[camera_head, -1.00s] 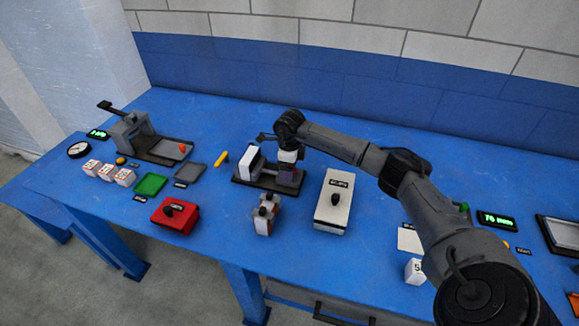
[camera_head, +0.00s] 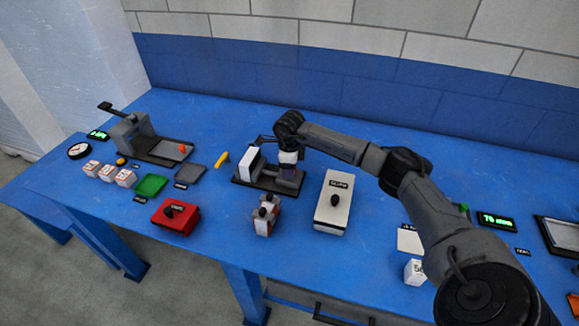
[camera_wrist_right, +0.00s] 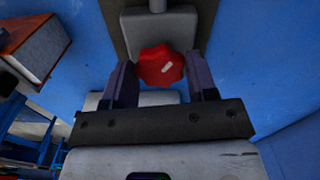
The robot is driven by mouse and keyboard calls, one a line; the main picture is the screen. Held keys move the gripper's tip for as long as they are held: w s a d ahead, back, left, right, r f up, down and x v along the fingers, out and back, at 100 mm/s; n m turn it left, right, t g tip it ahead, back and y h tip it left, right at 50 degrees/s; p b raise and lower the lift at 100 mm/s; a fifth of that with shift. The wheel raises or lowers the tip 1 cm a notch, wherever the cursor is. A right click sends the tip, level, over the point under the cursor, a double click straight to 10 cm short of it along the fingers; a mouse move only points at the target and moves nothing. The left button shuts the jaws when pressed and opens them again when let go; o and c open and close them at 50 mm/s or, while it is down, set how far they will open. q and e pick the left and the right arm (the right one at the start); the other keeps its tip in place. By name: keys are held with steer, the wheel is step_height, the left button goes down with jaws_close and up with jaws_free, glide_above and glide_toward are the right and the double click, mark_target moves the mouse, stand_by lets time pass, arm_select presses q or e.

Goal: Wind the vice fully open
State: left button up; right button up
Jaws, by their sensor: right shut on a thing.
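The vice stands near the middle of the blue table, with a dark base (camera_head: 245,182) and a pale block (camera_head: 250,163) at its left end. My right gripper (camera_head: 288,172) points down over the right part of the vice and hides much of it. In the right wrist view a red lobed knob (camera_wrist_right: 161,66) with a pale mark sits between the two fingers of that gripper (camera_wrist_right: 162,80). The gripper is shut on the knob. Behind the knob is a grey block (camera_wrist_right: 188,25) of the vice. How wide the jaws stand is hard to tell. My left gripper is not in view.
A white box (camera_head: 331,210) with a black knob stands right of the vice. A red box (camera_head: 176,217) and a small brown-and-white object (camera_head: 266,216) stand in front. A yellow piece (camera_head: 221,159) lies left of the vice. A grey machine (camera_head: 132,133) stands at far left.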

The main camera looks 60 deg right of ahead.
steer(key=shift+r+n+p, duration=0.15)
steer(key=shift+n+p, duration=0.3)
steer(key=shift+n, duration=0.75)
steer(key=n, duration=0.3)
steer(key=shift+n+p, duration=0.3)
steer(key=shift+p, duration=0.1)
steer(key=n, duration=0.3)
steer(key=shift+n, duration=0.3)
steer(key=n, duration=0.3)
steer(key=shift+n+p, duration=0.3)
steer(key=shift+p, duration=0.05)
steer(key=n, duration=0.5)
steer(key=shift+n, duration=0.3)
steer(key=n, duration=0.5)
steer(key=shift+n, duration=0.6)
